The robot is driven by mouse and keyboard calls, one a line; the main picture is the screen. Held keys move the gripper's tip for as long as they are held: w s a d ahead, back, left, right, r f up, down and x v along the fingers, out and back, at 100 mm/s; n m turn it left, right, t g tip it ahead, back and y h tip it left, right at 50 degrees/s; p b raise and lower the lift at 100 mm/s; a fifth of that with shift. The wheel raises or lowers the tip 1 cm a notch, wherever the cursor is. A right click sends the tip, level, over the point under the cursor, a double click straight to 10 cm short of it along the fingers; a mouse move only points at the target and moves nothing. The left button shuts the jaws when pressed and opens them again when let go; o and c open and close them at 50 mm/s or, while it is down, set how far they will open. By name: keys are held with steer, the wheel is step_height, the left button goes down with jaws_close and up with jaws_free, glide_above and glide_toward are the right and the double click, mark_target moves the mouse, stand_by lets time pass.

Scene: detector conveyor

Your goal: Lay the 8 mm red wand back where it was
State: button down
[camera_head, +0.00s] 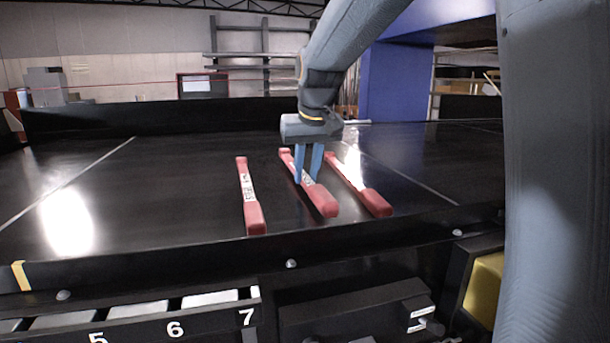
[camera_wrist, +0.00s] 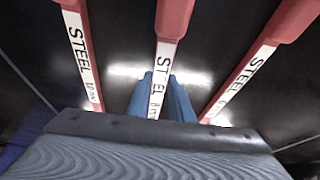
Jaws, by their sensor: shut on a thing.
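Three red wands with white printed labels lie side by side over the black conveyor belt (camera_head: 150,190). My gripper (camera_head: 308,180) is pointing down, with its blue fingers shut on the middle wand (camera_head: 322,201) at its white label. In the wrist view, the blue fingers (camera_wrist: 162,102) straddle this middle wand (camera_wrist: 165,58); its label reads STEEL and a partly covered figure that looks like 8. The held wand is at or very close to the belt; I cannot tell whether it touches. The left wand (camera_head: 248,195) and right wand (camera_head: 362,188) lie apart from it.
A dark rail (camera_head: 160,268) runs along the belt's near edge, with numbered slots (camera_head: 170,328) below. A blue pillar (camera_head: 395,85) stands at the back right. The belt left of the wands is clear. The neighbouring wands leave narrow gaps beside my fingers.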

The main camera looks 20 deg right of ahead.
steer(key=shift+f, duration=0.75)
steer(key=shift+f, duration=0.15)
steer(key=c, duration=1.6)
jaws_free()
steer(key=shift+o, duration=0.2)
steer(key=shift+s+r, duration=0.15)
steer(key=shift+r, duration=0.4)
steer(key=b+v, duration=0.2)
steer(key=v, duration=0.9)
steer(key=shift+r, duration=0.15)
